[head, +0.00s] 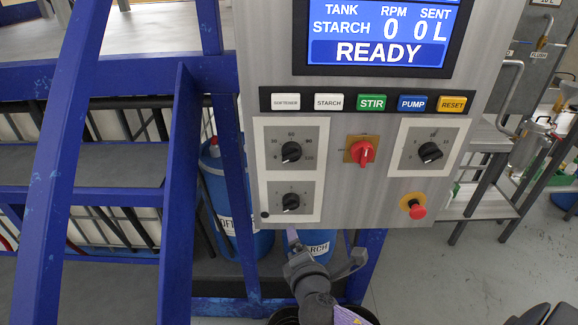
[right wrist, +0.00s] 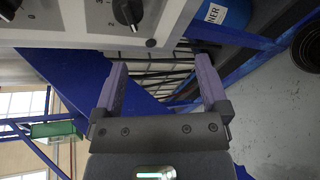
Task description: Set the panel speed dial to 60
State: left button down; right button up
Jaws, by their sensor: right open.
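The black dial marked 30, 60, 90 and up to 120 (head: 291,152) is at the upper left of the panel's dials, on a white-framed grey plate. Its pointer is too small to read surely. My right gripper (head: 292,236) is below the panel's lower edge, under the lower-left dial, apart from both dials. In the right wrist view its two purple fingers (right wrist: 160,70) are spread with nothing between them. The lower-left dial (right wrist: 128,11) shows at the top of that view. My left gripper is not in view.
The grey panel (head: 360,209) also carries a red switch (head: 363,151), another black dial (head: 430,152), a red stop button (head: 416,209), a button row and a screen reading READY. Blue barrels (head: 220,180) stand below and behind it. Blue frame posts (head: 182,180) rise at left.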

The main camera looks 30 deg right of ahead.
aim_at(292, 160)
notch_tip(292, 160, up, 15)
jog(key=n+t+h+p, duration=0.1)
jog(key=t+h+p, duration=0.1)
jog(key=t+p, duration=0.1)
jog(key=x, duration=1)
jog(key=shift+w+a+f, duration=0.25)
jog(key=shift+a, duration=0.05)
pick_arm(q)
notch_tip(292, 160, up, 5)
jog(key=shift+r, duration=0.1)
pick_arm(e)
grip_shut()
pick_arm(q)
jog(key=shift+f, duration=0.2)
pick_arm(e)
jog(key=shift+f, duration=0.1)
